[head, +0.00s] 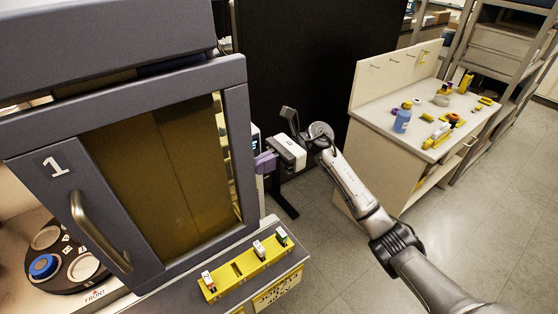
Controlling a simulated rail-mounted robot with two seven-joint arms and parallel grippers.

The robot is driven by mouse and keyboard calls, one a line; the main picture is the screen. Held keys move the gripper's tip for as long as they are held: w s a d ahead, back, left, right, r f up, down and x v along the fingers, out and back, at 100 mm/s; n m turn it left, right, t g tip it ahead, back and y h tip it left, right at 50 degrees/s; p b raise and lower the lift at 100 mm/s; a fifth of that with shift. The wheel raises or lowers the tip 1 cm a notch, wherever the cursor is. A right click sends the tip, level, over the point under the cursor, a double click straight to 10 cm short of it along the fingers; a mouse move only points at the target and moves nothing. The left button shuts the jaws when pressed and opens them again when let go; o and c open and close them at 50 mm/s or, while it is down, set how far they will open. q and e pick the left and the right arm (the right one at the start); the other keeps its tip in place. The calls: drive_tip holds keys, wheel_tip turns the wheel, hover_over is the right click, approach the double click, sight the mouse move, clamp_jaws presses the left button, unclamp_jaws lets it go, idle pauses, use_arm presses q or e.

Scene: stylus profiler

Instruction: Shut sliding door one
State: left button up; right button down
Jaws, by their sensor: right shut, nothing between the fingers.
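Sliding door one (55,200) is a grey-framed panel with an amber window, a white "1" and a bar handle (98,235) near its left edge. To its left, an opening shows the machine's inside, with a dark round turntable (62,284) holding a blue-topped piece and pale discs. My right gripper (264,162) is shut and empty, its fingers pointing left beside the door's right edge. I cannot tell whether they touch the door or the machine's side. My left gripper is not in view.
A yellow rack (236,268) with small pieces sits on the ledge below the door. A dark panel (310,70) stands behind my right gripper. A white workbench (400,150) with bottles and small items is at right. Floor between is clear.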

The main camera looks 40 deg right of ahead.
sight(234, 178)
drive_tip(key=a, duration=0.6)
drive_tip(key=shift+w+a, duration=0.2)
drive_tip(key=shift+w, duration=0.15)
drive_tip(key=shift+a, duration=0.55)
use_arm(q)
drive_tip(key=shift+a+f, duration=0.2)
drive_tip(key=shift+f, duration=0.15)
use_arm(e)
drive_tip(key=shift+d, duration=0.15)
